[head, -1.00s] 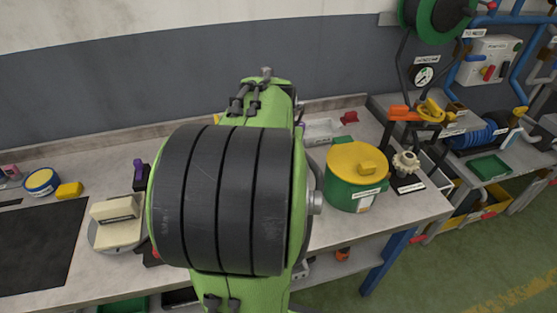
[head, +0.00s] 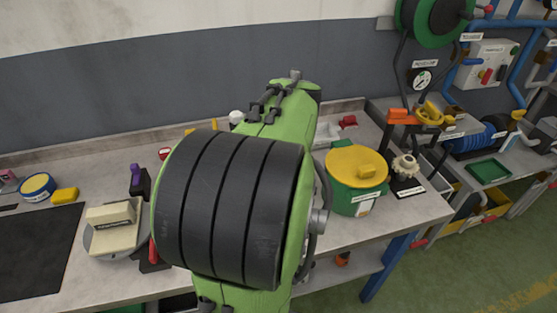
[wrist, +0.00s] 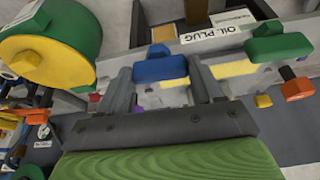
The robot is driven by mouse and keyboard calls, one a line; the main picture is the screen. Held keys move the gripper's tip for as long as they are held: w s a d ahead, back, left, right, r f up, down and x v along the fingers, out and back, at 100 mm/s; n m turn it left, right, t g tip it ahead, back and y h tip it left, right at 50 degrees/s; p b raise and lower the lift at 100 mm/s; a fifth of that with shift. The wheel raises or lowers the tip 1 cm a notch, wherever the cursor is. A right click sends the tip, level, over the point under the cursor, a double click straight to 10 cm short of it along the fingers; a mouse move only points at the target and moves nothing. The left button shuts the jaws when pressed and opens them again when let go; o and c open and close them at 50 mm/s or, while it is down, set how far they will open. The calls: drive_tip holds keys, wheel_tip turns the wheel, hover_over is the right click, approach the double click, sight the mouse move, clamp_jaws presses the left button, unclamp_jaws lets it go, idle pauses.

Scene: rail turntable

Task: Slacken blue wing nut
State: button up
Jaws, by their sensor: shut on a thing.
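The blue wing nut (wrist: 165,66) shows in the wrist view, on a grey fixture (wrist: 225,86). My gripper (wrist: 160,80) reaches to it, with one finger on its left and one on its right, and is shut on it. The nut's lower part and stem are hidden. In the head view my green and black arm hides the gripper and the nut.
In the wrist view a green part (wrist: 280,48) and an orange knob (wrist: 298,88) sit right of the nut, near an OIL PLUG label (wrist: 213,33). A green pot with a yellow lid (head: 357,170) stands on the bench, right of my arm.

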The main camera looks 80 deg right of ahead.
drive_tip(key=o, duration=1.1)
drive_tip(key=shift+c, duration=0.2)
drive_tip(key=p+v, duration=0.3)
drive_tip(key=v, duration=1.2)
drive_tip(key=shift+r+p, duration=0.35)
drive_tip(key=shift+a, duration=0.15)
